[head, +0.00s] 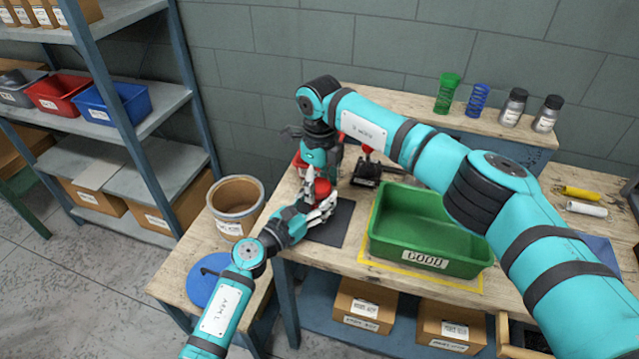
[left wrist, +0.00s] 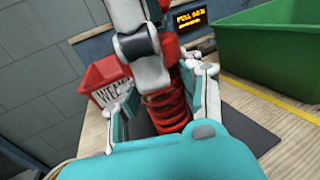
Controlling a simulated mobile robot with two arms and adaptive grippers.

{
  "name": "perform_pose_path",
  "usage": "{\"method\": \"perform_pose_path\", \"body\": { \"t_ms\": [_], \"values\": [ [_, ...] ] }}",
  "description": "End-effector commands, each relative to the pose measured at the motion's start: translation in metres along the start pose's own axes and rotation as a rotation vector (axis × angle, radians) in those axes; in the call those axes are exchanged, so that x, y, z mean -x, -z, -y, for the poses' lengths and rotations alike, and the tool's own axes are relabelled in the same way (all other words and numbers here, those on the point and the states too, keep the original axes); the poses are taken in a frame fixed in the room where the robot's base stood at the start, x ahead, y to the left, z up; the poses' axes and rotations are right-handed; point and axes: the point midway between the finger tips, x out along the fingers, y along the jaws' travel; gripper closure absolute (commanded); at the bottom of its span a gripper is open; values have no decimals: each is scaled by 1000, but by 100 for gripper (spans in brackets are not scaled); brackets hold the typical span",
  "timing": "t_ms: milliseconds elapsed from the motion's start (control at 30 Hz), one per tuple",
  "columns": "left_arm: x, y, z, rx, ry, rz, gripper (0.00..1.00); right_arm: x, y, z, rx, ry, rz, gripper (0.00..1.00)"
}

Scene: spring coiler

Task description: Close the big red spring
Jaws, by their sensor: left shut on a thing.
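The big red spring (left wrist: 168,108) stands roughly upright over a dark mat (head: 331,223), between the fingers of my left gripper (left wrist: 170,92). In the head view, the left gripper (head: 322,203) is closed around the spring, and only a red patch of the spring (head: 322,187) shows. My right arm reaches across from the right and bends down above the spring. In the left wrist view, pale finger parts of my right gripper (left wrist: 145,50) are at the spring's top and hide part of it. Whether the right gripper is shut on it cannot be told.
A green bin (head: 428,261) marked GOOD stands right of the mat. A labelled red bin (left wrist: 102,78) is close behind the spring, near a small orange-lit display (left wrist: 190,17). A brown pot (head: 236,227) stands at left. Green and blue springs (head: 446,95) stand on the back shelf.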

Motion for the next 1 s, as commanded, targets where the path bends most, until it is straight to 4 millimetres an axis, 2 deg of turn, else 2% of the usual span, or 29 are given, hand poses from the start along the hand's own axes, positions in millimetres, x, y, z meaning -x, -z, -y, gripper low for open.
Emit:
{"method": "perform_pose_path", "body": {
  "t_ms": [67, 367, 700, 967, 1000],
  "values": [
    [0, 0, 0, 0, 0, 0, 100, 0, 0, 0, 1, 0, 0, 30],
    [0, 0, 0, 0, 0, 0, 100, 2, 0, -1, 2, -1, 0, 30],
    [0, 0, 0, 0, 0, -1, 100, 41, 0, 0, 3, 0, 1, 30],
    [0, 0, 0, 1, 0, -1, 100, 45, 0, -1, 3, -2, -1, 30],
    [0, 0, 0, 1, 0, -1, 100, 45, 0, -1, 3, -2, -1, 32]
  ]
}}
